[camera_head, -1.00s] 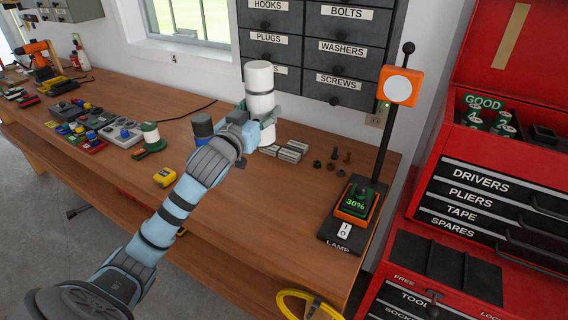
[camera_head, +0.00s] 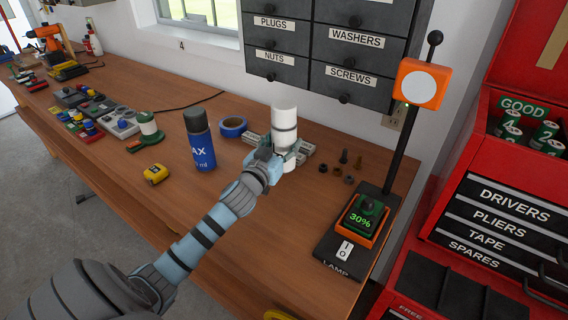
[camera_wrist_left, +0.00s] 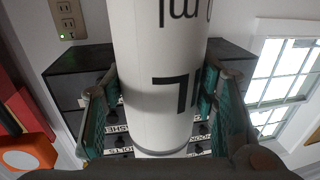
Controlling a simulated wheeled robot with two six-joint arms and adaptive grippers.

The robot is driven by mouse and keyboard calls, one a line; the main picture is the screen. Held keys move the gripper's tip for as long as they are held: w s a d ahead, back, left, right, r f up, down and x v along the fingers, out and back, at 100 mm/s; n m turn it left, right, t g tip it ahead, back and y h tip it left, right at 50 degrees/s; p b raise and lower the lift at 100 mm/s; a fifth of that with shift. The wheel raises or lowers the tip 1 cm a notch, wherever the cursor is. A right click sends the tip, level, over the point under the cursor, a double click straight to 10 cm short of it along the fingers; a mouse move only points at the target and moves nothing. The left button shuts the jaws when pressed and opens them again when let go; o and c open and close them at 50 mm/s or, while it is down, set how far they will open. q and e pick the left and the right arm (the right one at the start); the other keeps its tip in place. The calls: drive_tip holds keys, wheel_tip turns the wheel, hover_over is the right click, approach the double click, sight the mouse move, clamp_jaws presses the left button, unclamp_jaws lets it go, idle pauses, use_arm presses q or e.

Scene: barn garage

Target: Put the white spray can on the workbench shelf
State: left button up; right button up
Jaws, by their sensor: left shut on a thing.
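The white spray can (camera_head: 284,122) is upright above the workbench (camera_head: 225,235), in front of the drawer cabinet. My left gripper (camera_head: 281,155) is shut around the can's lower part. In the left wrist view the white can (camera_wrist_left: 158,75) fills the middle, with dark lettering, and a finger lies against each side. The can's base is close to the bench top; I cannot tell whether it touches. My right gripper is not in view. No separate shelf is clearly visible.
A blue can (camera_head: 199,140) and a blue tape roll (camera_head: 233,127) stand left of the gripper. A yellow tape measure (camera_head: 155,174) is nearer the front. Bolts and nuts (camera_head: 338,170) and the lamp base (camera_head: 352,230) lie right. Drawers (camera_head: 345,80) hang behind; a red tool chest (camera_head: 500,210) stands right.

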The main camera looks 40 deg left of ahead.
use_arm(q)
drive_tip(key=f, duration=0.1)
drive_tip(key=f+b, duration=0.1)
drive_tip(key=f, duration=0.3)
drive_tip(key=shift+w+d+b, duration=0.1)
drive_tip(key=shift+w+b, duration=0.2)
drive_tip(key=shift+b, duration=0.05)
drive_tip(key=shift+s+f, duration=0.1)
drive_tip(key=shift+f, duration=0.2)
drive_tip(key=shift+s+r, duration=0.1)
drive_tip(key=shift+r, duration=0.05)
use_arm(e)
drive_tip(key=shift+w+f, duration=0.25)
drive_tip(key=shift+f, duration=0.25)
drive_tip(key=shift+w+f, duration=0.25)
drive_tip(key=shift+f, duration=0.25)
use_arm(q)
drive_tip(key=shift+f, duration=0.2)
drive_tip(key=o, duration=1.6)
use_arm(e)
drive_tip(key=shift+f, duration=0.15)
use_arm(q)
drive_tip(key=shift+o, duration=0.2)
drive_tip(key=shift+r, duration=0.1)
